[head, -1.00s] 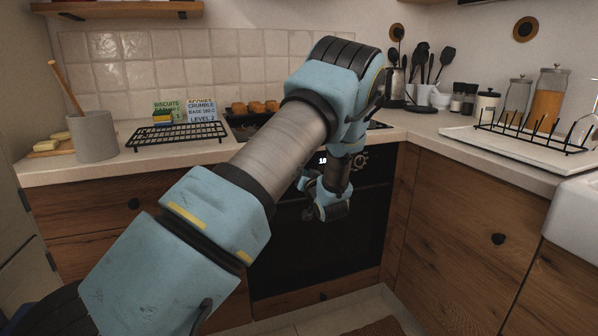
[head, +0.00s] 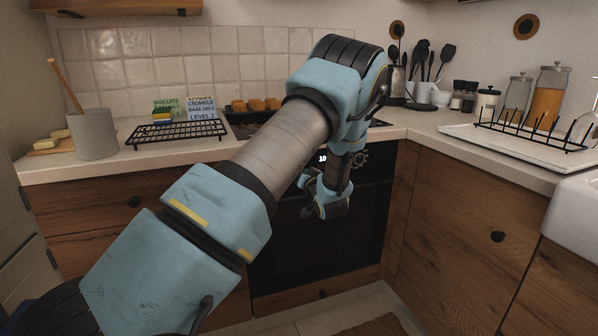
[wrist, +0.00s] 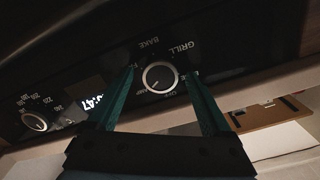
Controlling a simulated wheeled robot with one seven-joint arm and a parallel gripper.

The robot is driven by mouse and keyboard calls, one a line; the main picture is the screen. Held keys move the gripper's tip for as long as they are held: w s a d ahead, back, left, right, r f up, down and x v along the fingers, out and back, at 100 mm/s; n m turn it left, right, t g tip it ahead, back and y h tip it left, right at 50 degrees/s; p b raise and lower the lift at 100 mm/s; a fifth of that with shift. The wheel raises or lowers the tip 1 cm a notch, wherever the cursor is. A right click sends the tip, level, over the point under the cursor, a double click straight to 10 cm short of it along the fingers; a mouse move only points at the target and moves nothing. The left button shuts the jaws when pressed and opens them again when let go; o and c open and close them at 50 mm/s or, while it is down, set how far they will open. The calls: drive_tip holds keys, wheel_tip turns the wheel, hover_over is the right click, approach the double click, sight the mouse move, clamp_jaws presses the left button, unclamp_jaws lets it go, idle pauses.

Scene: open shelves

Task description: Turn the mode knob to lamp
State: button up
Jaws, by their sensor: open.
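The mode knob (wrist: 160,77) is a round dark knob with a pale rim in the wrist view. Labels around it include BAKE and GRILL; others, one ending in "AMP", are partly covered or hard to read. I cannot tell for sure which label its mark faces. My gripper (wrist: 163,82) is open, with one teal finger on each side of the knob in the picture. I cannot tell whether either finger touches it. In the head view, my gripper end (head: 312,205) is in front of the oven, its fingers unclear; my arm hides the mode knob.
A second dial with numbers (wrist: 35,121) and a lit clock (wrist: 93,103) share the oven panel. Wooden cabinets (head: 450,235) flank the oven.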

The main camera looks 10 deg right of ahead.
drive_tip(key=s+d+b, duration=0.1)
drive_tip(key=s, duration=0.9)
drive_tip(key=shift+s+d, duration=0.15)
drive_tip(key=shift+s, duration=0.2)
drive_tip(key=a+r+n+g+h+p, duration=0.25)
drive_tip(key=a+r+g+p, duration=0.3)
drive_tip(key=a+g, duration=0.4)
drive_tip(key=s+a+r+g+p, duration=0.3)
drive_tip(key=s+a, duration=0.6)
drive_tip(key=s, duration=0.2)
drive_tip(key=s+a+r+g+p, duration=0.3)
drive_tip(key=s+a, duration=0.6)
drive_tip(key=s, duration=0.2)
drive_tip(key=shift+a+r+g, duration=0.25)
drive_tip(key=shift+r+g, duration=0.05)
drive_tip(key=shift+g, duration=0.05)
